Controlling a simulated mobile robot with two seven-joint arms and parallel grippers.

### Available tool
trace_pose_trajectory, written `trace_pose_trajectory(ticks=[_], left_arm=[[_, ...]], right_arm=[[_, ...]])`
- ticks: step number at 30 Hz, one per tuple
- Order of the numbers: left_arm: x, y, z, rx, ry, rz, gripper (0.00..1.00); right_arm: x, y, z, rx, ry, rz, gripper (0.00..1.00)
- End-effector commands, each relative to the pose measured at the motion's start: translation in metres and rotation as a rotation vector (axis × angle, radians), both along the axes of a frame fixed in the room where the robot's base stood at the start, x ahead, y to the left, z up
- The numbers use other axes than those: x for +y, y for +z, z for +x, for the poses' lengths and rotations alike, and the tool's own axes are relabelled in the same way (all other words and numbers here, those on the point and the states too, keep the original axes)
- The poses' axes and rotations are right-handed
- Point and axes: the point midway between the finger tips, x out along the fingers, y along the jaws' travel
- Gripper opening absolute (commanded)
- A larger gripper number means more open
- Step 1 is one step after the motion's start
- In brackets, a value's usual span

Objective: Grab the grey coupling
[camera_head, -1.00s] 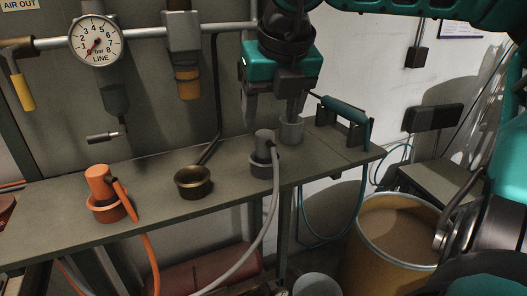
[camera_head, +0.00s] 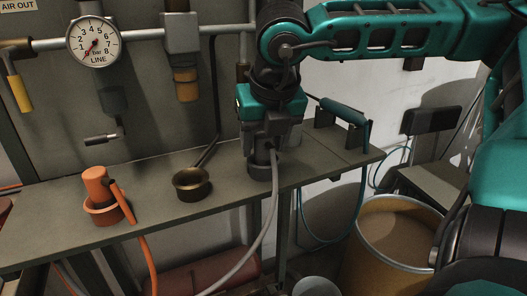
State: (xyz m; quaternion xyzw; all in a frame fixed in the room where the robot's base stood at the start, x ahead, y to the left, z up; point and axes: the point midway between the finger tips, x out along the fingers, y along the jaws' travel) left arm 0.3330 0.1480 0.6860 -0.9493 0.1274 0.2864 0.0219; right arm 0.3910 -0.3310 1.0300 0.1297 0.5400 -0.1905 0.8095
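The grey coupling (camera_head: 262,157) stands upright in a dark round holder (camera_head: 260,173) on the bench, with a grey hose (camera_head: 273,205) running down from it over the front edge. My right gripper (camera_head: 262,147) points straight down over the coupling, its fingers at the coupling's upper part and hiding most of it. I cannot tell whether the fingers are pressed on it or still apart. My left gripper is not in view.
An orange coupling (camera_head: 98,187) stands in an orange holder at left. A teal-handled tool (camera_head: 343,110) lies at right. A barrel (camera_head: 395,225) stands below right.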

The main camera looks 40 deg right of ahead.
Motion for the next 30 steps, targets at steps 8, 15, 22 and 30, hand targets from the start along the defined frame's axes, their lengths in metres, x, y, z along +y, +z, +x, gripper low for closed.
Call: trace_pose_trajectory(ticks=[8, 15, 22, 30], left_arm=[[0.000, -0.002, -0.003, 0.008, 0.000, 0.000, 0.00], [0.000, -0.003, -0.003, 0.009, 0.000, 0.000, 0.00], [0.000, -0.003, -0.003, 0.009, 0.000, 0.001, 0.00], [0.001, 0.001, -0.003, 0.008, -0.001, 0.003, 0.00]], right_arm=[[0.000, 0.000, 0.000, 0.000, 0.000, 0.000, 0.25], [0.000, 0.000, 0.000, 0.000, 0.000, 0.000, 0.02], [0.000, 0.001, 0.000, -0.001, 0.000, 0.000, 0.01], [0.000, 0.020, 0.001, -0.004, -0.001, -0.001, 0.01]])
